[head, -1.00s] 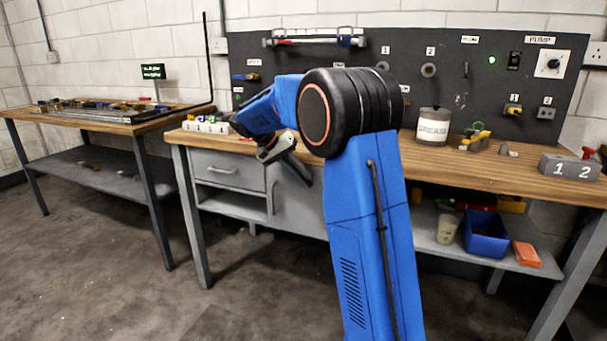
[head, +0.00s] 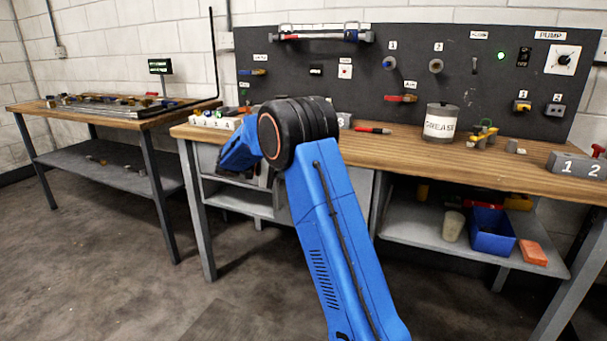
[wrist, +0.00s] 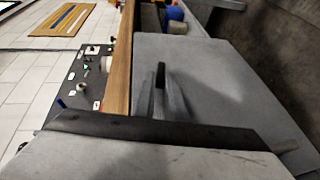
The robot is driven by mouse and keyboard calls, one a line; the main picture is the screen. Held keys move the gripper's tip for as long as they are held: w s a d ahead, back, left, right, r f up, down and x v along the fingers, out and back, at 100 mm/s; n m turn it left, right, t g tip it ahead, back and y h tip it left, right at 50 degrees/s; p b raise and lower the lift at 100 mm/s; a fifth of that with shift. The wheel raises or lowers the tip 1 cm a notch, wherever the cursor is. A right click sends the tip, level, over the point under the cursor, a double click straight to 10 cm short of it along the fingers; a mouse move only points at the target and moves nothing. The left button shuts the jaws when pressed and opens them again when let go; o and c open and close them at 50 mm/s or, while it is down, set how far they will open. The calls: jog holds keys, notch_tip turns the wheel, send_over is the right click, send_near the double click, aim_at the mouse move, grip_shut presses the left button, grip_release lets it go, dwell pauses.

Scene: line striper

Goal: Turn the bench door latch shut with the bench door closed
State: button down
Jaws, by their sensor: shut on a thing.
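The grey bench door (head: 352,195) sits under the bench top, its left part hidden behind my arm. In the wrist view the door panel (wrist: 225,80) fills the right side, seen sideways, alongside the wooden bench edge. It looks roughly flush with the bench front. My gripper (wrist: 162,88) shows in the wrist view as two pale fingers close together against the panel, near the bench top. They are shut on a small dark piece, seemingly the bench door latch (wrist: 160,72). The latch's exact angle is hard to tell. In the head view my arm hides gripper and latch.
The wooden bench top (head: 400,150) is above the door, with a grease can (head: 440,122) on it. An open shelf with a blue bin (head: 490,232) lies to the right. A second table (head: 110,120) stands at left. The floor in front is clear.

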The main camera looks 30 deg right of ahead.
jog(key=shift+f, duration=0.15)
dwell(0.5)
jog(key=c, duration=1.8)
grip_release()
jog(key=shift+a, duration=0.15)
